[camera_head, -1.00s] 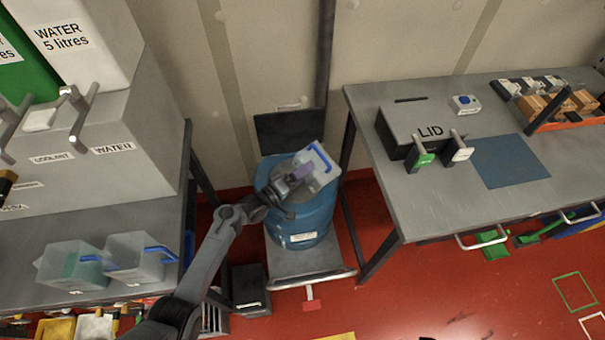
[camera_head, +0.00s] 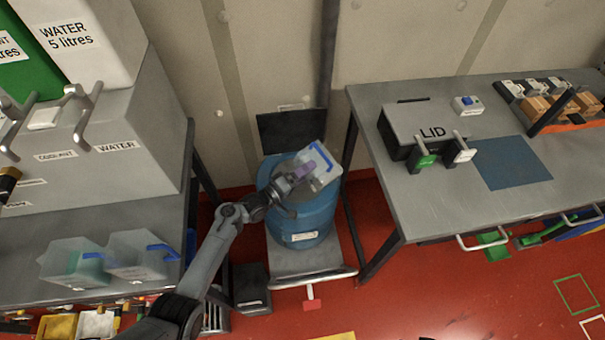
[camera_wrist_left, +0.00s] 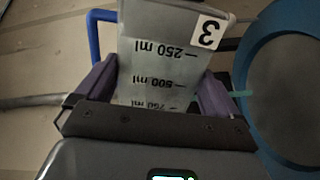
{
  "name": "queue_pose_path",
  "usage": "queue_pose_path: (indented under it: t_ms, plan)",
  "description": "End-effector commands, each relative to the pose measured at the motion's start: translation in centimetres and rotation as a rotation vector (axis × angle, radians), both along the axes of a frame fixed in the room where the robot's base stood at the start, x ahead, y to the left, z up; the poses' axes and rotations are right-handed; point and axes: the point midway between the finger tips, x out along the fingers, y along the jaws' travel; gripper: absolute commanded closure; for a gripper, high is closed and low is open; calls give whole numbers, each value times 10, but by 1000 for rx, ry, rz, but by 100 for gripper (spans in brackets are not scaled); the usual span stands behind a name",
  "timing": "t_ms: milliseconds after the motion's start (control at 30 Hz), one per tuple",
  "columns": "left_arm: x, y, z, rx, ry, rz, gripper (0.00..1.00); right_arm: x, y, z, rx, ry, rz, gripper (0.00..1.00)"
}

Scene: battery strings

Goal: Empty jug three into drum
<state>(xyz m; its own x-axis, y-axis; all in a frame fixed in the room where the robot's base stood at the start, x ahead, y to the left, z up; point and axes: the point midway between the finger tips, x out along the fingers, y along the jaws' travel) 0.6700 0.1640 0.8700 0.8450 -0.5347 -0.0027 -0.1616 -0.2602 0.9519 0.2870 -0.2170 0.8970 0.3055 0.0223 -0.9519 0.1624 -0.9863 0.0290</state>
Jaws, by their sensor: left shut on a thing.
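Jug three, a translucent jug with a blue handle (camera_head: 322,163), is held tilted above the blue drum (camera_head: 305,222). Its "3" label and volume marks show upside down in the left wrist view (camera_wrist_left: 158,65). My left gripper (camera_head: 300,174) is shut on the jug, with a purple finger on each side of it. In the left wrist view, the drum's blue rim (camera_wrist_left: 258,75) lies right of the jug, and a thin greenish streak runs from the jug side toward it. The liquid level in the jug is hard to tell. My right gripper is not in view.
Two more jugs with blue handles (camera_head: 75,262) (camera_head: 138,256) stand on the left bench. The drum stands on a grey platform (camera_head: 290,265) between that bench and the right table (camera_head: 440,210), which carries a LID box (camera_head: 410,125). A dark panel (camera_head: 290,133) stands behind the drum.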

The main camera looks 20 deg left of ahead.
Motion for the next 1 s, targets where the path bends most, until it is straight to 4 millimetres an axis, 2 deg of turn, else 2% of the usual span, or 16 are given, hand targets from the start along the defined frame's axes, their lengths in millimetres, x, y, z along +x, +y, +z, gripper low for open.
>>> queue_pose_path:
  t_ms: [333,1000]
  plan:
    - [3,3,9,-73,43,-1,60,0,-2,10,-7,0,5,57]
    - [3,4,9,-87,52,-1,60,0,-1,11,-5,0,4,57]
